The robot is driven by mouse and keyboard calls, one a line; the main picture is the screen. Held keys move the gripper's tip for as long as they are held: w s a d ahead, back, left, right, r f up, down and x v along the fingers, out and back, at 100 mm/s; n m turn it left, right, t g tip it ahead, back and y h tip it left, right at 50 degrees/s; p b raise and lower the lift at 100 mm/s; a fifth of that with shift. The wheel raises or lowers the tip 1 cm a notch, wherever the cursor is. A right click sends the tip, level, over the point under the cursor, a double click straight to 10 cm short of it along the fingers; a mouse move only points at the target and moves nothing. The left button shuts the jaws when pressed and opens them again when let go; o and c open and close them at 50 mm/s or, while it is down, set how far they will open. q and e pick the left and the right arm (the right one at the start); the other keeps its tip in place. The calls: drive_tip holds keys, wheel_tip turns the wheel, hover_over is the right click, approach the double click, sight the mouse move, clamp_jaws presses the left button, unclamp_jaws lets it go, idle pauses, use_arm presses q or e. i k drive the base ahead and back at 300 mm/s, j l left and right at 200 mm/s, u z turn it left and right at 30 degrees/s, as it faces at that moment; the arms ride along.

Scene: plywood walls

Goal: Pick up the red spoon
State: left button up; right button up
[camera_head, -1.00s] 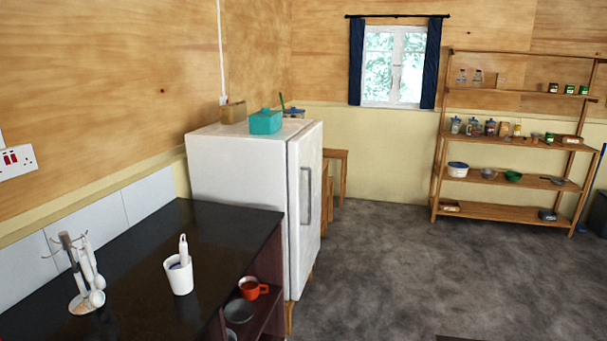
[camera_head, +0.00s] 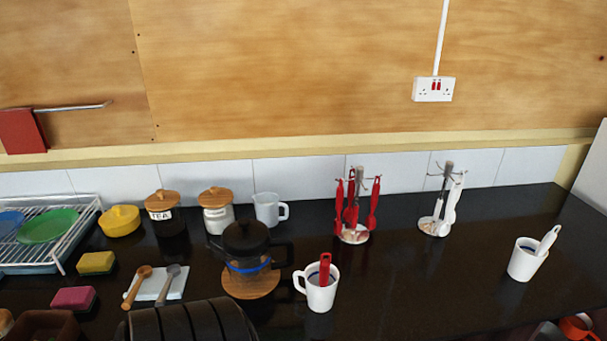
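Several red utensils hang on a small stand (camera_head: 355,236) near the back of the black counter (camera_head: 430,290). One hanging at the stand's right side looks like a red spoon (camera_head: 373,205); I cannot make out the heads of all of them. Another red utensil (camera_head: 325,270) stands upright in a white mug (camera_head: 320,295) in front of the stand; its lower end is hidden inside the mug. Neither of my grippers is in view.
A second stand (camera_head: 436,227) with white utensils and a white cup (camera_head: 524,262) stand to the right. A dark coffee press (camera_head: 246,240) is left of the mug. A dark ribbed object (camera_head: 190,322) is at the bottom edge. Bare counter lies right of the mug.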

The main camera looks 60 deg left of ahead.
sight(324, 268)
drive_tip(key=u, duration=1.7)
